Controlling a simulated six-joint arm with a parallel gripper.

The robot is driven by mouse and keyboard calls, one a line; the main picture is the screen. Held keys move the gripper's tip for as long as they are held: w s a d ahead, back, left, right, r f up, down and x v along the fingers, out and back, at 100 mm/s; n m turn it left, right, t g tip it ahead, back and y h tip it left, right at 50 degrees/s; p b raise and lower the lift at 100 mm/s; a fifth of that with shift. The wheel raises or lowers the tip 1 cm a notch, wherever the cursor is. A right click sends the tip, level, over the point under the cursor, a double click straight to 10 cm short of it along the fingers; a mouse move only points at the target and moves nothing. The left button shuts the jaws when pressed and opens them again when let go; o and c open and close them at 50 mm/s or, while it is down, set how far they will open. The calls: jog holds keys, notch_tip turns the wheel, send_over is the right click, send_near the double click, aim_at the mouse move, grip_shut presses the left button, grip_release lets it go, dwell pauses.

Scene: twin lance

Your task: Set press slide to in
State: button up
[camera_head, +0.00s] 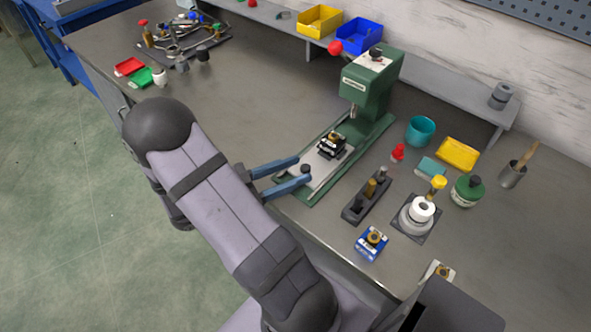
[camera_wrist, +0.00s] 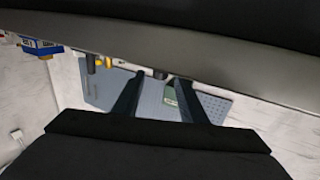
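The green press (camera_head: 372,88) stands on the bench, with its red-knobbed lever at the upper left. Its pale slide plate (camera_head: 318,160) lies on the green base and reaches toward the bench's front edge. A black fixture (camera_head: 332,146) with a brass-coloured part sits on the plate, in front of the ram rather than under it. A dark knob (camera_head: 305,168) stands at the plate's front end. My gripper (camera_head: 303,171) is open, its two blue fingers on either side of the knob; contact cannot be told. The open fingers also show in the wrist view (camera_wrist: 158,78).
A dark block with pegs (camera_head: 366,196), a blue box (camera_head: 371,243) and a round stand with a white roll (camera_head: 417,215) are right of the press. A teal cup (camera_head: 420,131) and yellow bin (camera_head: 457,154) stand behind.

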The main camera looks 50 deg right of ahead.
jog(key=p+v, duration=0.3)
jog(key=v, duration=0.3)
jog(key=shift+r, duration=0.1)
jog(key=shift+s+d, duration=0.1)
jog(key=shift+d, duration=0.1)
jog(key=shift+p+x, duration=1.05)
jog(key=shift+x, duration=2.5)
grip_shut()
